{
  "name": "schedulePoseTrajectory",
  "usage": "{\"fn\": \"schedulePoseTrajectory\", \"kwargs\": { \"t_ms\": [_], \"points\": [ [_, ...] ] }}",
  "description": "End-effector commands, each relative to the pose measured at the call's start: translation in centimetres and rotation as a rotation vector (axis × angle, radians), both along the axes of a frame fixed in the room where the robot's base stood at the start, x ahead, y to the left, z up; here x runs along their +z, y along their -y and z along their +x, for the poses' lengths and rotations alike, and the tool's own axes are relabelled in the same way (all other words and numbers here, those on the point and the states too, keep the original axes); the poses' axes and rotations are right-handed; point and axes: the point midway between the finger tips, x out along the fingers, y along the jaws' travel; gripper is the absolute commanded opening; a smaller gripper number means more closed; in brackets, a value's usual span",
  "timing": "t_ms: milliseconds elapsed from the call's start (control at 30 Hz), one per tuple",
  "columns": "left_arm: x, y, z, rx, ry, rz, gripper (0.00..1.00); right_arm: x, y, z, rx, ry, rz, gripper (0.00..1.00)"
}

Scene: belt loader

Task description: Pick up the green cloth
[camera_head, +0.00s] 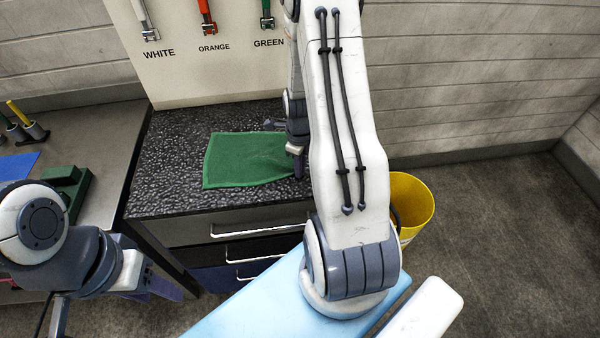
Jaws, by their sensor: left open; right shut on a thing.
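The green cloth (245,160) lies on the speckled dark top of the drawer cabinet (165,165), spread mostly flat with slight folds toward its right side. My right gripper (297,160) is at the cloth's right edge and is shut on it there; my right arm partly hides the fingers and that edge. My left gripper (160,290) is at the lower left, in front of the cabinet and away from the cloth. It is open and empty.
A white board with hanging tools labelled white, orange and green (200,50) stands behind the cabinet. A yellow bucket (412,205) stands on the floor at right. A grey bench (85,135) with a green block (65,185) is at left. The cabinet's drawers (250,235) face me.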

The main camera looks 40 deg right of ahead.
Motion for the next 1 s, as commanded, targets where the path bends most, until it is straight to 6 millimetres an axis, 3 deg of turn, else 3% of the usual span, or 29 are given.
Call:
{"fn": "schedulePoseTrajectory", "kwargs": {
  "t_ms": [167, 600, 700, 1000],
  "points": [
    [2.2, 0.0, 0.0, -0.002, 0.0, 0.0, 0.5, 2.5, 0.0, 0.0, 0.0, 0.0, 0.001, 0.0],
    [9.6, 0.0, 0.0, -0.011, 0.001, 0.0, 0.5, 11.4, 0.0, 0.0, 0.0, 0.001, -0.001, 0.0],
    [10.3, 0.0, 0.0, -0.01, 0.001, 0.0, 0.5, 12.3, 0.0, 0.0, 0.0, 0.0, 0.0, 0.0],
    [10.2, 0.0, 0.0, -0.009, 0.001, 0.0, 0.5, 12.3, 0.0, 0.0, 0.0, 0.0, 0.0, 0.0]
  ]
}}
